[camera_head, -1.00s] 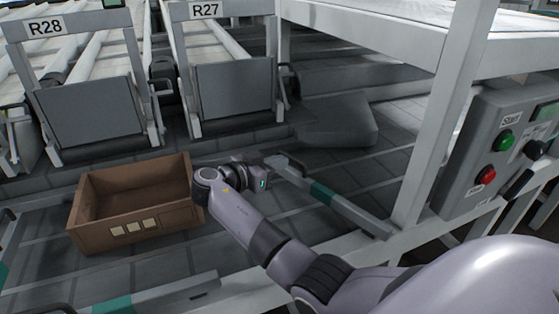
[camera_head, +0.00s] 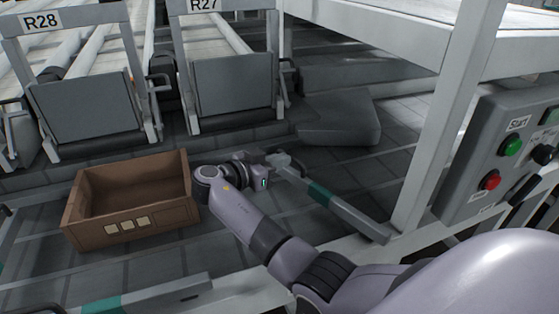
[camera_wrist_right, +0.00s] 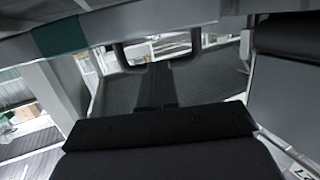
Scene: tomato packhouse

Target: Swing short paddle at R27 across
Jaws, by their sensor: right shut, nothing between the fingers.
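The short paddle (camera_head: 345,215) is a pale grey bar with a teal band. It slants over the belt below R27 and to its right, with its lower right end by the side rail. My right gripper (camera_head: 281,163) is at the paddle's far upper left end, shut and empty. In the head view it looks close against that end; I cannot tell whether it touches. In the right wrist view, a bar with a dark green band (camera_wrist_right: 60,36) crosses the top left.
An open brown crate (camera_head: 125,232) stands on the dark belt left of my right arm. Chutes R27 (camera_head: 232,83) and R28 (camera_head: 88,107) have grey end plates behind. A control box (camera_head: 480,175) and white post stand right. Another teal-banded bar (camera_head: 150,297) lies front left.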

